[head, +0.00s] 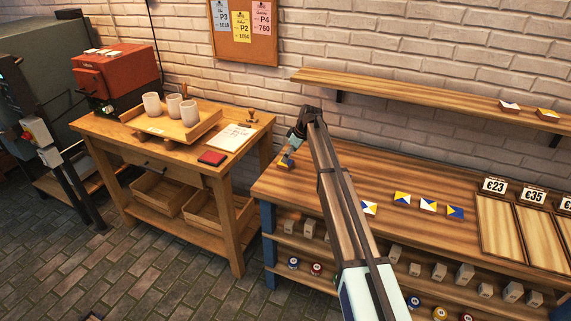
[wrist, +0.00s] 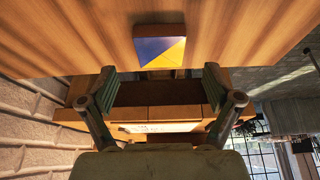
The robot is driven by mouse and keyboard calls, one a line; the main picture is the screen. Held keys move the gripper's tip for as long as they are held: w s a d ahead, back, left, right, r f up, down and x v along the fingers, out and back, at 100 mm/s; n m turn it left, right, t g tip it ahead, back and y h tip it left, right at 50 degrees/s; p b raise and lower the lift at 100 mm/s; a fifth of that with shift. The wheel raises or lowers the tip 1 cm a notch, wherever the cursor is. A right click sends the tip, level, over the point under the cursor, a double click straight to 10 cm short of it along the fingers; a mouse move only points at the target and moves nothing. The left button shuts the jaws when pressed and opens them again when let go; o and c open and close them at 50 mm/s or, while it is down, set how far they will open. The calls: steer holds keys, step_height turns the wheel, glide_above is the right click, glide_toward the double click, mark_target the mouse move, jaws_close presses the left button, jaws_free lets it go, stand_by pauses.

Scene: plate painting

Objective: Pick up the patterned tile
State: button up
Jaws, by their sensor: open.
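A patterned tile (head: 285,162) with blue, yellow and white areas lies at the left end of the wooden bench (head: 330,190). In the wrist view the same tile (wrist: 160,50) shows its blue and yellow triangles and a brown side edge. My gripper (head: 291,146) is just above it in the head view. In the wrist view my gripper (wrist: 160,85) is open and empty, its fingers spread wider than the tile. The tile appears beyond the gap between the fingertips, and I see no contact.
Several similar tiles (head: 428,205) lie farther right on the bench, by the price-marked trays (head: 497,225). A wall shelf (head: 420,95) holds two more. A side table (head: 240,125) with cups (head: 152,104) stands to the left, across a gap.

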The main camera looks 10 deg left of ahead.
steer(key=p+x, duration=0.1)
steer(key=x, duration=0.3)
steer(key=c, duration=1.3)
